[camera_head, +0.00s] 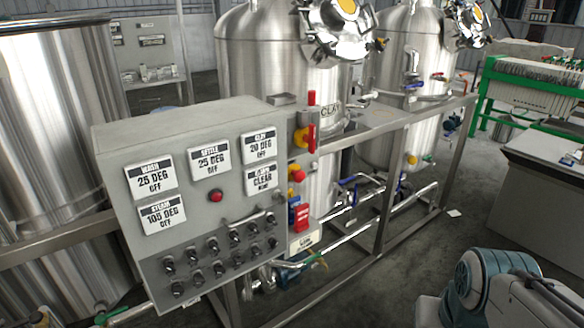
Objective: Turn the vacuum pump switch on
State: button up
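A grey control box (190,130) stands at the left-centre. Its front carries two rows of small dark knobs (236,236), a red button (216,195) and white labels such as WASH, SETTLE and STEAM. On its right side are a red handle on a yellow base (304,137), a red button on yellow (296,174) and a red block (302,217). The lettering near the knobs is too small to read, so I cannot tell which control is the vacuum pump switch or its position. My arm (500,290) shows at the lower right, away from the box; my gripper is not in view.
Steel tanks (265,60) stand behind the box, with another large tank (50,130) at the left. A steel frame (390,190) with pipes runs to the right of the box. A grey counter (540,190) stands at the right. The floor between frame and counter is mostly clear.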

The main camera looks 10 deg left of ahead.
aim_at(271, 219)
jog(key=k, duration=0.5)
jog(key=u, duration=1.75)
jog(key=i, duration=0.9)
jog(key=z, duration=1.3)
